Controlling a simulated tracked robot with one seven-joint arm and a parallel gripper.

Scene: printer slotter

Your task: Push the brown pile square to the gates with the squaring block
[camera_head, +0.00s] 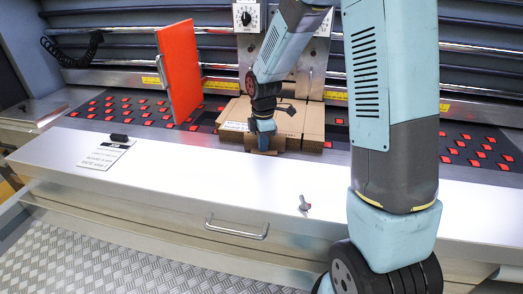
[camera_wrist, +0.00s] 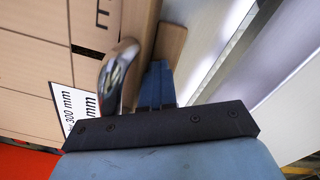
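The brown pile (camera_head: 313,124) of flat cardboard lies on the feed table against the upright metal plates (camera_head: 313,68), which look like the gates. Its far edge is partly hidden by my arm. My gripper (camera_head: 264,142) is low at the pile's front side. In the wrist view my blue fingers (camera_wrist: 157,86) look closed on a brown block (camera_wrist: 171,42), which appears to be the squaring block. The block stands beside the pile (camera_wrist: 40,55); whether they touch is unclear. The block also shows below my gripper in the head view (camera_head: 262,151).
An orange-red panel (camera_head: 179,72) stands upright left of the pile. A shiny rounded metal piece (camera_wrist: 119,72) sits beside my fingers.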

